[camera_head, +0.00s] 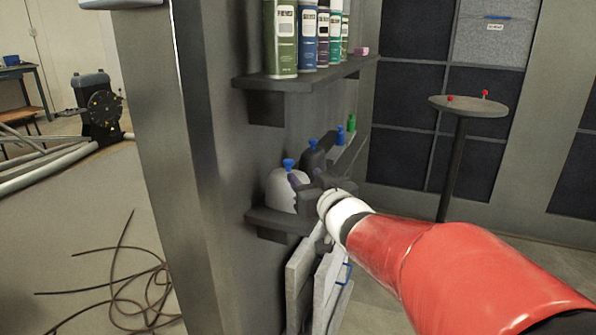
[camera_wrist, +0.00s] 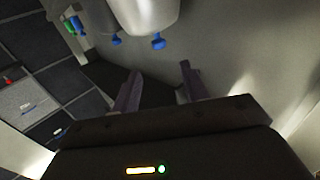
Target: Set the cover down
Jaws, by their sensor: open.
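A white dome-shaped cover (camera_head: 284,187) with a blue knob (camera_head: 288,164) on top sits upright on the lower wall shelf. My gripper (camera_head: 304,170) is at its right side and hides part of it. In the wrist view, my gripper (camera_wrist: 158,80) has its two fingers apart with nothing between them. A pale rounded body (camera_wrist: 148,14) with a blue knob (camera_wrist: 158,42), which looks like the cover, is just beyond the fingertips, apart from them. Whether any part of my gripper touches the cover cannot be told.
The lower shelf (camera_head: 270,218) also bears blue and green knobbed items behind my gripper. An upper shelf (camera_head: 300,78) with several bottles overhangs it. Grey panels (camera_head: 299,285) lean below. A round stand table (camera_head: 468,106) with red knobs stands at the right back.

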